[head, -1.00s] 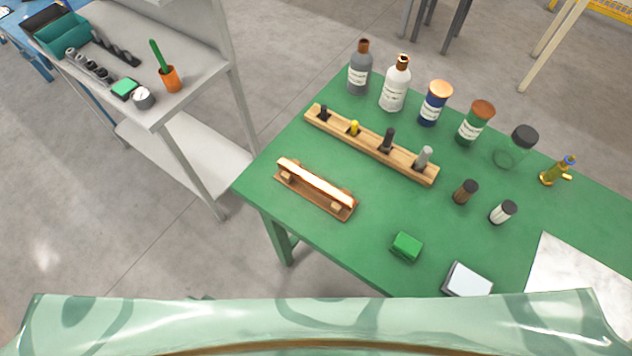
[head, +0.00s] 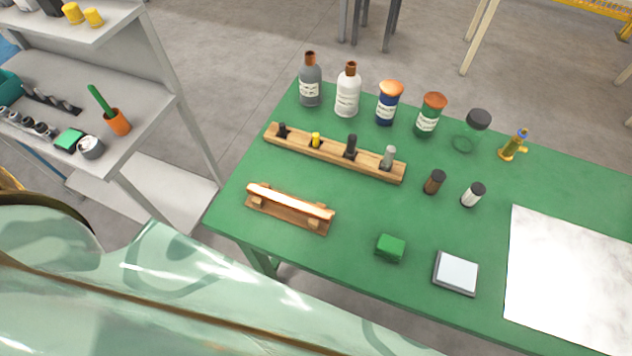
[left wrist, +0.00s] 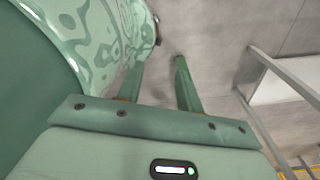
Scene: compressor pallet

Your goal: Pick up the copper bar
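The copper bar (head: 290,202) is a shiny, long bar lying across two wooden supports of a low wooden stand (head: 288,218). The stand is at the left front part of the green table in the head view. Neither gripper shows in the head view. In the left wrist view my left gripper (left wrist: 158,78) has its two green fingers apart with nothing between them. Grey floor shows beyond the fingers, and the copper bar is not in that view. My right gripper is not in view.
The green table (head: 340,245) holds a wooden rack (head: 330,160) behind the bar, several bottles and jars at the back, a green block (head: 390,247), a small scale (head: 456,273) and a white sheet (head: 570,270). A grey shelf (head: 150,115) stands at left across a gap.

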